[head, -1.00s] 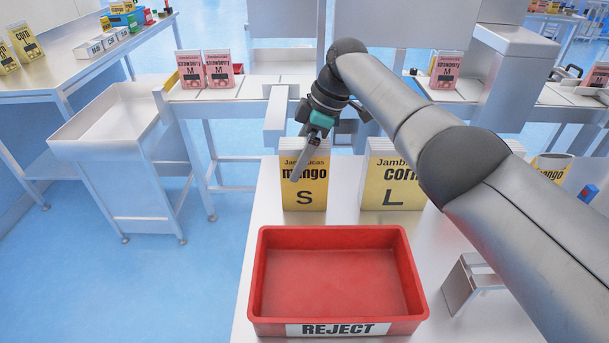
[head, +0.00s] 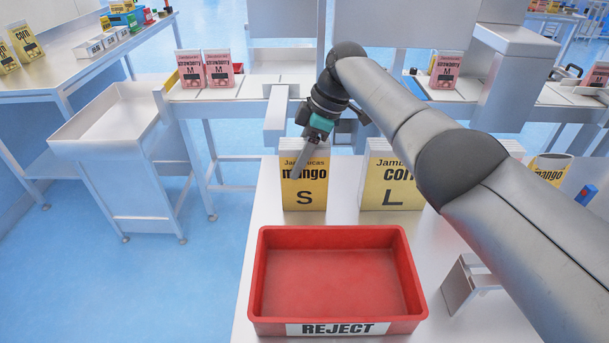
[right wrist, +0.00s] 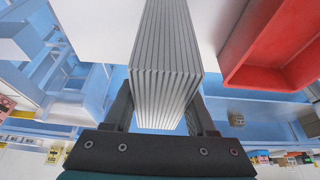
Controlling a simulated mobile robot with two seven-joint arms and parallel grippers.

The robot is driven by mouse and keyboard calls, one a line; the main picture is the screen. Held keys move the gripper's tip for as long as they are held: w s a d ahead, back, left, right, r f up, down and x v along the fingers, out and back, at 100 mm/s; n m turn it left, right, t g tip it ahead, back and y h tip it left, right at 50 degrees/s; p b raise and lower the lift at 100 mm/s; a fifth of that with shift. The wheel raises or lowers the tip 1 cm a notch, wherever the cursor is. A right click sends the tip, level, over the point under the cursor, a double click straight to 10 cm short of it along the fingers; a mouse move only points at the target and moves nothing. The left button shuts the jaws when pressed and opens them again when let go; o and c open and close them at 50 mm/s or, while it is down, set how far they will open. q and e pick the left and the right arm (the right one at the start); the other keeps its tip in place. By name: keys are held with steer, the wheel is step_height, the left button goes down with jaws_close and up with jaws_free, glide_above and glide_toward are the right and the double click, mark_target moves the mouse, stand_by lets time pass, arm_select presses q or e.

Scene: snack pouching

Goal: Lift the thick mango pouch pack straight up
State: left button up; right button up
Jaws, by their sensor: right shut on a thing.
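The thick mango pouch pack (head: 304,190) is a yellow-fronted stack marked "mango" and "S". It stands upright on the table behind the red bin in the head view. My right gripper (head: 308,150) reaches down over its top, one finger in front of the pack's face. In the right wrist view the stack's many layered edges (right wrist: 168,50) show between the two fingers of my right gripper (right wrist: 160,110), which is shut on the pack. Whether the pack's base touches the table is hard to tell. My left gripper is not in view.
A corn pack (head: 393,190) marked "L" stands just right of the mango pack. The red REJECT bin (head: 260,290) is in front of both. A small metal stand (head: 459,287) is at right. The table's left edge is close to the mango pack.

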steer(key=c, duration=0.7)
steer(key=shift+r, duration=0.2)
step_height(320, 180, up, 20)
steer(key=p, duration=0.5)
steer(key=shift+r, duration=0.15)
